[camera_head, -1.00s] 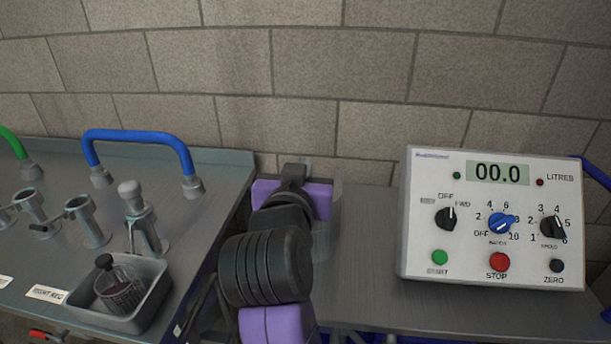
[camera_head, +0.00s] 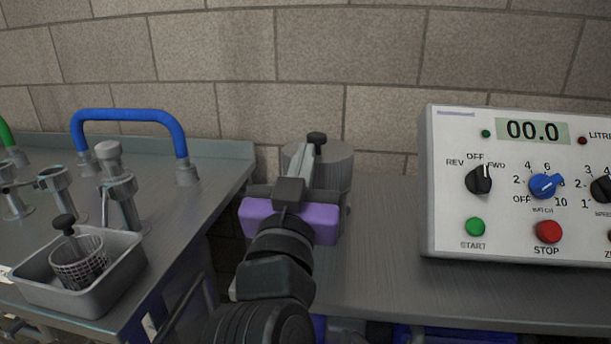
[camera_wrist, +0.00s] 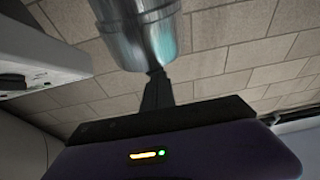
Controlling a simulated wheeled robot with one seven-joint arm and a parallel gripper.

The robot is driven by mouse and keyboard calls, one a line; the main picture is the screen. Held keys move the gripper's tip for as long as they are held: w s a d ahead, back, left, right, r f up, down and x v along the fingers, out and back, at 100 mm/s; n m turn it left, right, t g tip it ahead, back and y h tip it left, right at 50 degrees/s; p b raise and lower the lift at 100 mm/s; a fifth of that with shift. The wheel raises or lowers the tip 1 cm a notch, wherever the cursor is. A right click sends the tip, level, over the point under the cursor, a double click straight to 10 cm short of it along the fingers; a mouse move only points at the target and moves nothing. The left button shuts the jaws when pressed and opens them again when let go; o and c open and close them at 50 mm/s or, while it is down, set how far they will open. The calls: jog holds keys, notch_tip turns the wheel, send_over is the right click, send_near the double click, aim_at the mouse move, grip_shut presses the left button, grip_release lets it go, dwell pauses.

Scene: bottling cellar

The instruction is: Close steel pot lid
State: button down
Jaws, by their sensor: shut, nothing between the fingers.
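The grey steel pot (camera_head: 336,178) stands behind my gripper on the bench, partly hidden by it.
A white control box (camera_head: 530,185) stands right of the pot, with clear bench (camera_head: 385,225) between. A block wall is behind.

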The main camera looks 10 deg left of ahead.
jog(key=shift+s+f+t+b, duration=0.25)
jog(key=shift+f+b, duration=0.3)
jog(key=shift+b, duration=0.35)
